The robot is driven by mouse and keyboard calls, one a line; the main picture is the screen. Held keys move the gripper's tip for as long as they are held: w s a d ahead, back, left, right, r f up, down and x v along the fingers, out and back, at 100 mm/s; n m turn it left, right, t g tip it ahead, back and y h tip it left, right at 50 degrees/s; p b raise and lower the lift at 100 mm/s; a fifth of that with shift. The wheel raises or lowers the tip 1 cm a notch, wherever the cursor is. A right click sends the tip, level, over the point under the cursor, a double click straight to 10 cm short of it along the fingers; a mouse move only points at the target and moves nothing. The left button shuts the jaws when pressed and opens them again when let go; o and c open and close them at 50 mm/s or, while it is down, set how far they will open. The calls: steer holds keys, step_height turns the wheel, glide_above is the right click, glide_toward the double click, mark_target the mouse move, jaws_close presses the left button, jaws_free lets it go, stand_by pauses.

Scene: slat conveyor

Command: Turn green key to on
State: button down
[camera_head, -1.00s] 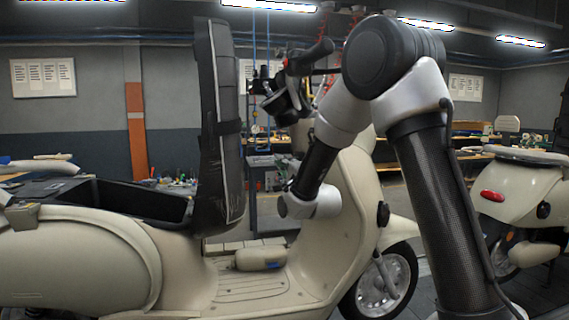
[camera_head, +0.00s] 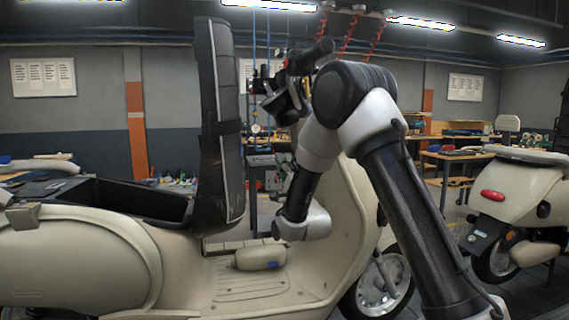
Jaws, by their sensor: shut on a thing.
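A cream scooter (camera_head: 85,250) stands across the view with its black seat (camera_head: 217,125) raised upright. Its black handlebar (camera_head: 310,57) shows at the upper middle, behind my arm. My arm rises from the lower right, bends at a dark elbow and comes down to a pale wrist in front of the scooter's cream front shield (camera_head: 345,230). My gripper itself does not show, so what it holds cannot be seen. The green key and its lock do not show either.
A pale bottle-shaped part (camera_head: 260,257) lies on the scooter's footboard (camera_head: 250,290). The open seat compartment (camera_head: 130,198) is at the left. Another cream scooter (camera_head: 515,200) stands at the right. Workbenches line the back wall, and red coiled hoses (camera_head: 375,35) hang above.

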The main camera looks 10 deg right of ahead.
steer(key=shift+t, duration=0.8)
steer(key=c, duration=1.5)
jaws_free()
